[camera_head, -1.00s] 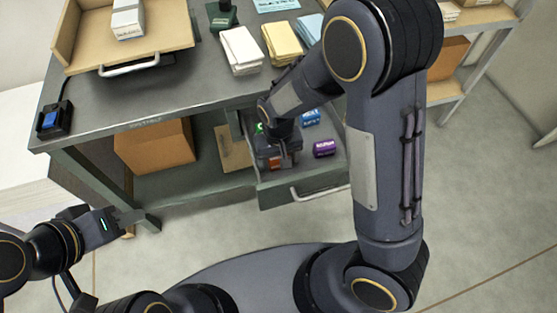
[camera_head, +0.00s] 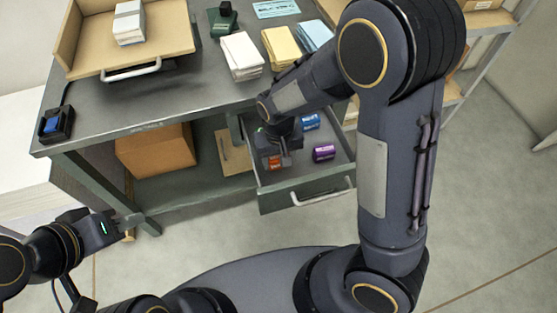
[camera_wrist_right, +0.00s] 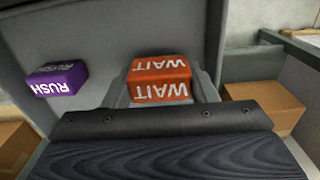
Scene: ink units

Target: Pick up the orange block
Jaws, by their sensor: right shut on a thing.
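The orange block (camera_head: 273,162), lettered WAIT, is in the open drawer area in the head view. In the right wrist view the orange block (camera_wrist_right: 160,80) sits between the fingers, with two lettered faces showing. My right gripper (camera_head: 280,160) points down over the drawer (camera_head: 305,185) and is shut on the block. Whether the block touches the drawer floor is hard to tell. My left gripper (camera_head: 132,225) is away at the lower left, near the bench leg; its finger gap is too small to judge.
A purple RUSH block (camera_head: 324,152) and a blue block (camera_head: 310,122) lie in the drawer beside the orange one. The drawer's front wall and handle (camera_head: 323,197) stand nearby. A cardboard box (camera_head: 155,150) is on the lower shelf. Paper stacks (camera_head: 242,54) lie on the bench top.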

